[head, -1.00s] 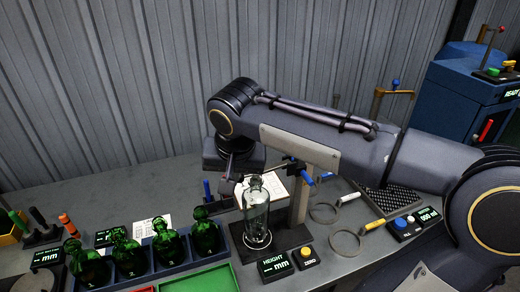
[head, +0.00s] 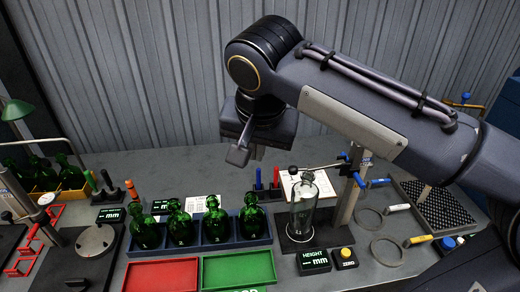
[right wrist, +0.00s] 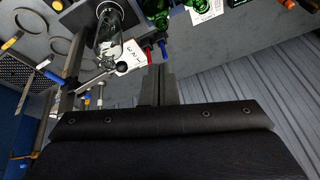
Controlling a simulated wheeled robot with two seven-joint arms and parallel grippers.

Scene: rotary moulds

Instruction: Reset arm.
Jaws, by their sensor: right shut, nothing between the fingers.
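My right gripper (head: 240,155) hangs above the back of the bench, up and to the left of the clear glass bottle in the head view. Its fingers are together and empty in the right wrist view (right wrist: 157,85). The clear bottle (head: 303,215) stands upright on the dark base of the height gauge (head: 345,195), apart from the gripper. The bottle also shows in the right wrist view (right wrist: 108,38). My left gripper is not in view.
Several green bottles stand in a blue rack (head: 215,246). A red tray (head: 160,275) and a green tray (head: 240,268) lie in front. A height display (head: 314,261) and ring gauges (head: 387,252) are at right. A corrugated wall (head: 150,80) stands behind.

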